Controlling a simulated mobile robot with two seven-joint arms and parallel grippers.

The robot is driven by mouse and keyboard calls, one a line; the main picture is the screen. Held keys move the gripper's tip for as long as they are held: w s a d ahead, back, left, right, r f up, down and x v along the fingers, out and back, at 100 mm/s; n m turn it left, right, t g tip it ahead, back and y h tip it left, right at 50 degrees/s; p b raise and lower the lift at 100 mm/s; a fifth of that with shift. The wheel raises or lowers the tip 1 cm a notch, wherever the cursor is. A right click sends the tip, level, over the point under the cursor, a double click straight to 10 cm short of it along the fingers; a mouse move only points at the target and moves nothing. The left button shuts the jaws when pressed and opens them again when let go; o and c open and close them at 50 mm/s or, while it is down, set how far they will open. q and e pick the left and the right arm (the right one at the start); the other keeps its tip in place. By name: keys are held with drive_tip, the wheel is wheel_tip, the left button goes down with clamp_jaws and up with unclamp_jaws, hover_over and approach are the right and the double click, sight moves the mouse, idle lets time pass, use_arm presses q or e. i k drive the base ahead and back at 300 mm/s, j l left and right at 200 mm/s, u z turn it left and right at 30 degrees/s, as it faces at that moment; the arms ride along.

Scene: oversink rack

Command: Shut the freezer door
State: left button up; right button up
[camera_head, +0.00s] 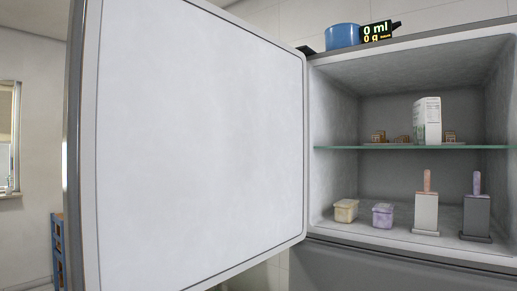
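The freezer door (200,150) stands wide open to the left, its white inner face turned toward me and filling much of the view. It joins the freezer at the opening's left side. The freezer compartment (395,78) is open on the right, with a glass shelf (350,148) across it. A white carton (428,121) and small brown items (379,137) are on the shelf. Below are a cream tub (346,211), a purple tub (383,216), a white ice-pop mould (426,211) and a dark one (476,216). Neither of my grippers is in view.
A blue pot (342,36) and a black scale-like display (376,32) sit on top of the freezer. A grey lower door panel (380,270) is under the compartment. A blue shelf unit (58,245) and a window (8,140) are at the far left.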

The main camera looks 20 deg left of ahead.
sight(185, 138)
drive_tip(key=j+z, duration=0.15)
drive_tip(key=z, duration=0.95)
drive_tip(key=k+j, duration=0.1)
drive_tip(key=j, duration=0.3)
drive_tip(key=k+j, duration=0.1)
drive_tip(key=j, duration=0.35)
drive_tip(key=k+j, duration=0.1)
drive_tip(key=j, duration=0.3)
drive_tip(key=k+j, duration=0.1)
drive_tip(key=j, duration=0.35)
drive_tip(key=k+j, duration=0.1)
drive_tip(key=j, duration=0.7)
drive_tip(key=k+j, duration=0.15)
drive_tip(key=j, duration=0.3)
drive_tip(key=z, duration=0.05)
